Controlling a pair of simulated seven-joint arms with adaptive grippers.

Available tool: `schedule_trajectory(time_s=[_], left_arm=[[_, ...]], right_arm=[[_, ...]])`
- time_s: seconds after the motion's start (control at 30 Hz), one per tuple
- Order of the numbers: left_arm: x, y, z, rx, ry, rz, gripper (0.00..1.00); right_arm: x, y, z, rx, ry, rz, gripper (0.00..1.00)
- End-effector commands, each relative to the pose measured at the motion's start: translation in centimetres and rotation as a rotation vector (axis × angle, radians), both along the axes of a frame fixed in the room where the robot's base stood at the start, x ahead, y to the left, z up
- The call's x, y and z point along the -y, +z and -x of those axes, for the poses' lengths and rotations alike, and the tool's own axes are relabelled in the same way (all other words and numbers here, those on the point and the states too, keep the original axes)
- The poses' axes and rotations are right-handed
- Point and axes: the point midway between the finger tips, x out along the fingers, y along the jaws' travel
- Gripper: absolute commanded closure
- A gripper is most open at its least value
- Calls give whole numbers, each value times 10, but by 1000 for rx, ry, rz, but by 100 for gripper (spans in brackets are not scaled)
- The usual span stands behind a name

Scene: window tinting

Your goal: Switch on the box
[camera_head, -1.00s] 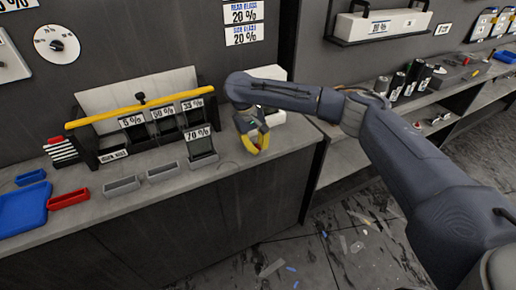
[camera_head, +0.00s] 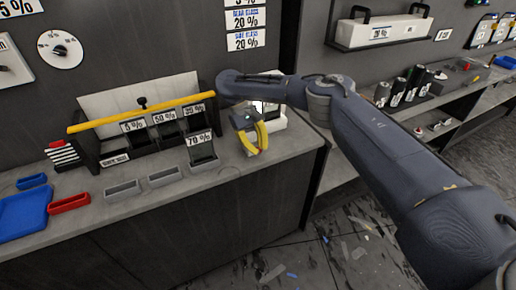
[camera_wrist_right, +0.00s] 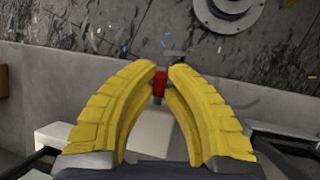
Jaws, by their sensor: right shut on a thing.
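A white box (camera_head: 275,121) stands at the right end of the counter, partly hidden behind my right arm. My right gripper (camera_head: 254,150), with yellow fingers, points down just in front of it. In the right wrist view, a light box surface (camera_wrist_right: 152,132) shows between the curved fingers. A small red switch-like part (camera_wrist_right: 159,84) sits between the fingertips of the right gripper (camera_wrist_right: 161,72), which are closed in around it. Its exact contact with each fingertip is hard to see. My left gripper is not in view.
A black rack (camera_head: 150,140) with percent labels and a yellow roll (camera_head: 140,116) stands left of my gripper. Small grey trays (camera_head: 122,189), a red tray (camera_head: 68,202) and a blue tray (camera_head: 22,212) lie on the counter's left part. The counter front is clear near the gripper.

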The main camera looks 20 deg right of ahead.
Motion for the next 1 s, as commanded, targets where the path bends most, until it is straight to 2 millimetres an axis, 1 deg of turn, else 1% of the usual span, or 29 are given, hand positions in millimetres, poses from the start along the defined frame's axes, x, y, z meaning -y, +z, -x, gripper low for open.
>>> schedule_trajectory(time_s=[0.37,0.4,0.6,0.87,1.0], left_arm=[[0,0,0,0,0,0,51],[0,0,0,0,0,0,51],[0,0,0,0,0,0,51],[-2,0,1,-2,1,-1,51],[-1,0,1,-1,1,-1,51]], right_arm=[[2,-2,1,-5,0,4,100],[2,-2,1,-5,0,4,85],[1,-1,1,-4,1,2,62],[0,0,0,-3,1,1,62],[-3,7,-4,-1,1,2,62]])
